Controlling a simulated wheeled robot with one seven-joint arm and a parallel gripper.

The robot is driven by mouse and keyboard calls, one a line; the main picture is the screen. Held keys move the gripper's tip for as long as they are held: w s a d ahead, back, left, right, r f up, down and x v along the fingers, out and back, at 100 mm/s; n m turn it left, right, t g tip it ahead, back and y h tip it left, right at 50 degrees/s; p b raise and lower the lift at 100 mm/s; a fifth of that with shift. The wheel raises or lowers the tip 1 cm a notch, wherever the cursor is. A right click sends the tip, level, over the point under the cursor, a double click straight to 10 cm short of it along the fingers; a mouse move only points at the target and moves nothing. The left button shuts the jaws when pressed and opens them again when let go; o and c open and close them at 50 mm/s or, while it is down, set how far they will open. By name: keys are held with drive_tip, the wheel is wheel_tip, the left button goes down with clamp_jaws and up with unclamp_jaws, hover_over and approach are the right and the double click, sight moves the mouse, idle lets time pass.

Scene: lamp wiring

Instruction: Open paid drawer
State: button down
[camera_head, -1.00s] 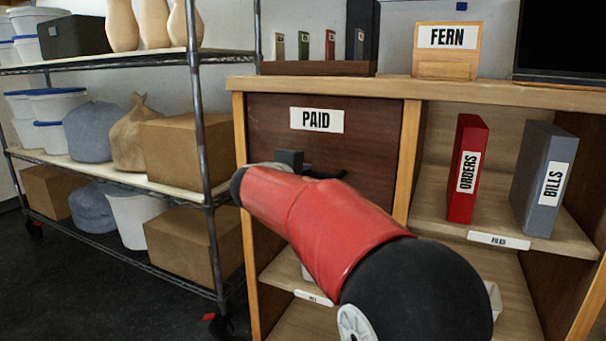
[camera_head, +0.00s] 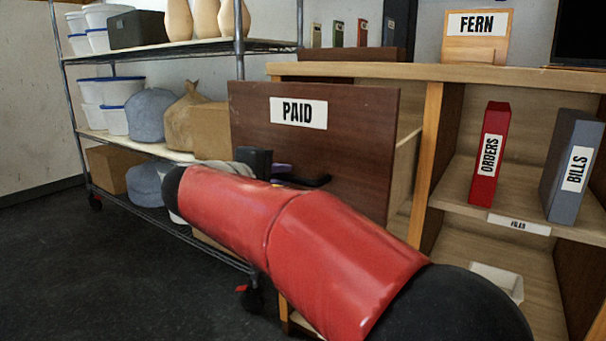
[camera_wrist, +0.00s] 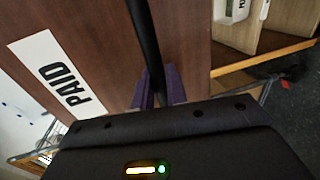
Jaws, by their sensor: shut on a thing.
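The paid drawer (camera_head: 350,135) has a dark brown wooden front with a white PAID label (camera_head: 298,113). It stands pulled out from the desk, and its pale side shows at the right. A dark bar handle (camera_head: 318,182) runs across the front, partly hidden by my red arm. In the wrist view the handle (camera_wrist: 143,40) passes between the purple fingers of my gripper (camera_wrist: 158,88), which is shut on it. The drawer front (camera_wrist: 90,35) also fills much of that view. In the head view most of my gripper is hidden behind my arm.
A wire rack (camera_head: 240,60) with tubs, sacks and boxes stands at the left. Dark floor (camera_head: 60,260) is clear at lower left.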

drive_tip(key=shift+f+v, duration=0.2)
drive_tip(key=shift+v, duration=0.75)
drive_tip(key=shift+f+v, duration=0.2)
drive_tip(key=shift+v, duration=0.7)
drive_tip(key=c, duration=1.5)
unclamp_jaws()
drive_tip(key=v, duration=0.8)
